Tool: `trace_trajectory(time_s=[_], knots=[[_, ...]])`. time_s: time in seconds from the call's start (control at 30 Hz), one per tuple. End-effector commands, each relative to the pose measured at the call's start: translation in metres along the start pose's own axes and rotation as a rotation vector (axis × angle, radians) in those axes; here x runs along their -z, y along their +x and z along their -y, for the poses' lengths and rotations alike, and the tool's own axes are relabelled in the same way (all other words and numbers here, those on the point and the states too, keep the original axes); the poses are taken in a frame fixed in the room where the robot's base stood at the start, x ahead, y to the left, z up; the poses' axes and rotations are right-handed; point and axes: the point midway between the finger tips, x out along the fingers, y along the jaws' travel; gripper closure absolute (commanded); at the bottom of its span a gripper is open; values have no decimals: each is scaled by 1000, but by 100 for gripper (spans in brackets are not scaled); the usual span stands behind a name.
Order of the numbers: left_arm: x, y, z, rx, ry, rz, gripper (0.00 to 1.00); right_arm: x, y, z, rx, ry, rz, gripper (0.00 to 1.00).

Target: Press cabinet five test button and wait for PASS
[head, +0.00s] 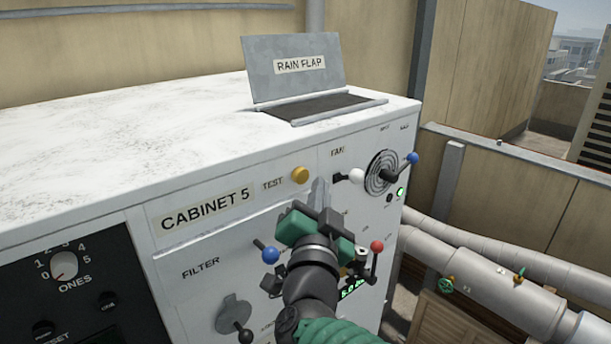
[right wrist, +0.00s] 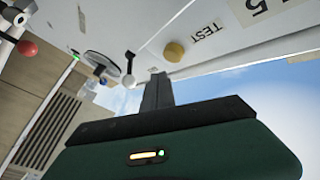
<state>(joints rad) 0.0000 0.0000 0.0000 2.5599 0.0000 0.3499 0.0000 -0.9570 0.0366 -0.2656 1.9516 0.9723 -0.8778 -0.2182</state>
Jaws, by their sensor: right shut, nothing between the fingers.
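Cabinet 5 (head: 150,130) is a white box with a "CABINET 5" label (head: 206,208) on its front. Its round yellow test button (head: 300,175) sits right of the word TEST; in the right wrist view the button (right wrist: 174,52) shows beside the fingers. My right gripper (head: 318,190) is shut and empty, its fingertips just right of and slightly below the button, apart from it in the picture. In the right wrist view the closed fingers (right wrist: 157,85) point toward the panel. I see no PASS reading; a green display (head: 352,289) is partly hidden by my right arm. My left gripper is not in view.
The raised rain flap (head: 293,85) stands on the cabinet top. Blue, white and red (head: 377,246) knobbed levers stick out around my right gripper. Pipes (head: 480,270) run along the right.

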Motion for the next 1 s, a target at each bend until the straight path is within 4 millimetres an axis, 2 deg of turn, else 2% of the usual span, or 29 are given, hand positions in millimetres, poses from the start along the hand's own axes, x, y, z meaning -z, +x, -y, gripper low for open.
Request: trace_trajectory(time_s=[0.37, 1.0], knots=[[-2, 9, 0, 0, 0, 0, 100, 17, -24, -17, 1, 0, -1, 100], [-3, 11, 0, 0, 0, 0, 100, 12, -24, -20, 1, -8, 7, 100]])
